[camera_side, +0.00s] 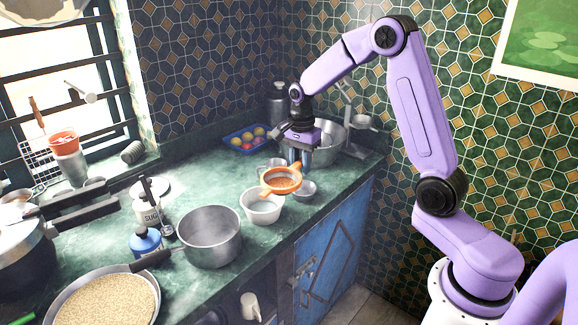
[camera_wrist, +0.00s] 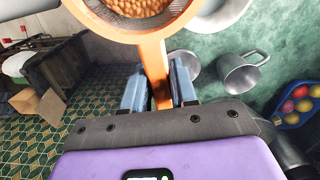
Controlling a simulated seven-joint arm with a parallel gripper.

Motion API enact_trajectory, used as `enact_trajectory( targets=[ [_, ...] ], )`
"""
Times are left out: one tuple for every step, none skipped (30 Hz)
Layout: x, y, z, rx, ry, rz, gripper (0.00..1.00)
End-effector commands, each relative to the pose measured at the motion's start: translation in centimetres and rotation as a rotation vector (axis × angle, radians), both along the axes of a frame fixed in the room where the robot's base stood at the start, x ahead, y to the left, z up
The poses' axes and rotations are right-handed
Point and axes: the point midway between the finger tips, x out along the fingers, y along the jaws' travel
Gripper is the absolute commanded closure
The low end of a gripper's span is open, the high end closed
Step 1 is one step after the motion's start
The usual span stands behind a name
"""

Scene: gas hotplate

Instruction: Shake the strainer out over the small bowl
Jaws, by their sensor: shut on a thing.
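My gripper (camera_wrist: 160,92) is shut on the handle of an orange strainer (camera_wrist: 152,62). The strainer's basket holds many small brown bean-like pieces (camera_wrist: 135,6). In the side view the strainer (camera_side: 281,192) hangs in the air below my gripper (camera_side: 297,165), roughly level. It appears above and behind a white bowl (camera_side: 262,208), partly overlapping its far rim in the picture. A small metal bowl (camera_side: 306,190) stands just right of the strainer. In the wrist view the white bowl (camera_wrist: 222,14) and the metal bowl (camera_wrist: 184,65) are partly hidden behind the strainer and gripper.
A metal mug (camera_wrist: 243,72) stands near the bowls. A steel pot (camera_side: 210,238) is left of the white bowl, with a pan of grain (camera_side: 105,300) farther left. A large metal bowl (camera_side: 328,145) and a blue tray of round items (camera_side: 245,138) are behind.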

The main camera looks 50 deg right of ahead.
Motion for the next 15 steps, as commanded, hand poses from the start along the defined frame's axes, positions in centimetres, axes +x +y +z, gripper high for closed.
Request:
enact_trajectory(
  targets=[
    [-0.9, 0.2, 0.5, -0.001, -0.002, 0.000, 1.00],
    [-1.3, 0.2, 0.7, -0.001, -0.003, 0.000, 1.00],
    [-1.9, 0.3, 0.9, -0.001, -0.003, 0.000, 1.00],
    [-2.3, 0.4, 1.1, -0.001, -0.003, 0.000, 1.00],
    [-2.6, 0.5, 1.2, -0.001, -0.003, 0.000, 1.00],
    [-3.1, 0.5, 1.4, -0.001, -0.003, 0.000, 1.00],
    [-3.4, 0.6, 1.6, -0.001, -0.003, 0.000, 1.00],
    [-3.6, 0.6, 1.7, 0.000, -0.002, 0.000, 1.00],
    [-3.9, 0.7, 1.8, 0.000, -0.002, 0.000, 1.00],
    [-4.1, 0.7, 1.9, 0.000, -0.002, 0.000, 1.00],
    [-4.3, 0.8, 2.0, 0.000, -0.002, 0.000, 1.00],
    [-4.5, 0.8, 2.1, 0.000, -0.002, 0.000, 1.00],
    [-4.6, 0.8, 2.2, 0.000, -0.002, 0.000, 1.00],
    [-4.6, 0.8, 2.4, 0.000, -0.002, 0.000, 1.00],
    [-4.7, 0.8, 2.6, 0.000, -0.002, 0.000, 1.00]
  ],
)
